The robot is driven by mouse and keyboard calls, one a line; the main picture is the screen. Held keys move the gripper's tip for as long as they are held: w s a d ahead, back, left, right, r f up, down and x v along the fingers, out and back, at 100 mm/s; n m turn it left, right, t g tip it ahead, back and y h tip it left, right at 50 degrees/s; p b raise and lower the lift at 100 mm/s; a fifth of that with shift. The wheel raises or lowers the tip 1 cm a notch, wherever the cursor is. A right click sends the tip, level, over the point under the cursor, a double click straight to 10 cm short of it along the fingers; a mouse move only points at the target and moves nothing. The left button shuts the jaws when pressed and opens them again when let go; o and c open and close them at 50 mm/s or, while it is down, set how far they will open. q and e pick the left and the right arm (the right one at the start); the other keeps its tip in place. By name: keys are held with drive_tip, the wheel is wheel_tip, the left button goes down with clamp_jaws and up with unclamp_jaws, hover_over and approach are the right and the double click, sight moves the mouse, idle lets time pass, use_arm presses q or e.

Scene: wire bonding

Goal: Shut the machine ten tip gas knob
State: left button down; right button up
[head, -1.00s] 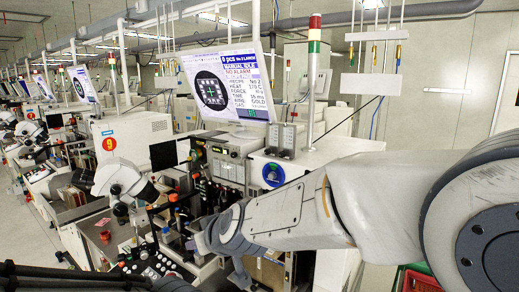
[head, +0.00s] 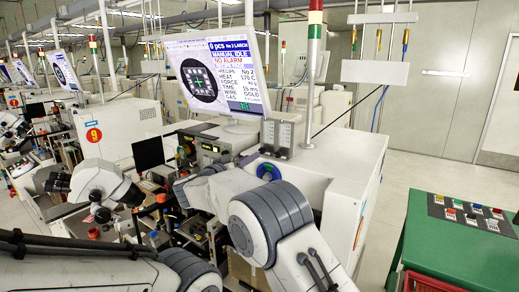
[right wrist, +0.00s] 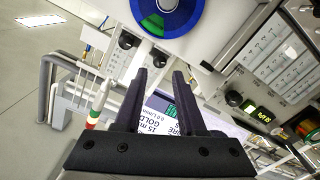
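The machine ten panel in the right wrist view appears upside down. A pale gas-meter box on it carries black round knobs, one of them clear at the upper left (right wrist: 126,40) and another partly hidden near the fingers. I cannot read which is the tip gas knob. In the head view the same meter box (head: 283,135) stands right of the screen, above the blue spool. My right gripper (right wrist: 160,72) is open and empty, its two dark fingers apart and pointing toward the panel. In the head view my right arm largely hides it. My left gripper is not in view.
The tilted screen (head: 212,80) stands close to the right arm. The blue spool (head: 269,172) is just beside the arm. A signal tower (head: 314,60) rises behind. A green table (head: 440,245) with a button panel is at the right; floor beyond is free.

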sight(261, 151)
drive_tip(key=p+x, duration=0.1)
drive_tip(key=x, duration=0.3)
drive_tip(key=shift+w+r+p, duration=0.15)
drive_tip(key=shift+w+p, duration=0.1)
drive_tip(key=shift+p, duration=0.05)
drive_tip(key=shift+w+d, duration=0.5)
drive_tip(key=shift+w, duration=0.05)
clamp_jaws()
